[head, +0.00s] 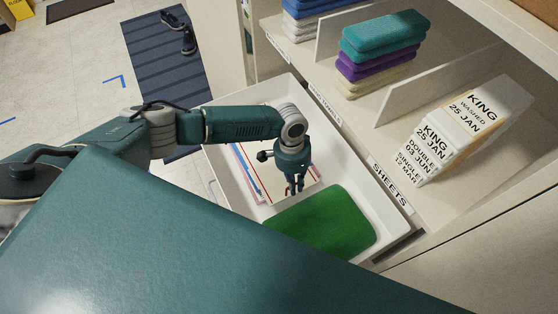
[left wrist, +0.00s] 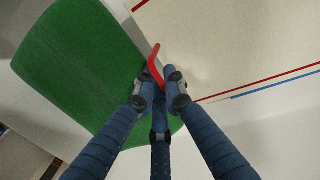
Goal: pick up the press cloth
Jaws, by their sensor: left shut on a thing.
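The press cloth, a cream cloth with thin red and blue stripes (head: 272,186), lies flat in a white drawer (head: 355,160). It fills the upper right of the left wrist view (left wrist: 230,45). A short bent red loop (left wrist: 154,62) shows at its edge. My left gripper (head: 294,190) points down at the cloth's near side, beside the green folded cloth. In the left wrist view its fingers (left wrist: 161,90) are closed together on the lower end of the red loop. How the loop joins the cloth is hidden. My right gripper is not in view.
A green folded cloth (head: 325,225) lies in the drawer's near end. The shelf above holds stacked teal and purple folded cloths (head: 383,45), upright dividers and labelled white packs (head: 455,125). A striped mat (head: 165,60) with dark shoes (head: 182,30) lies on the floor.

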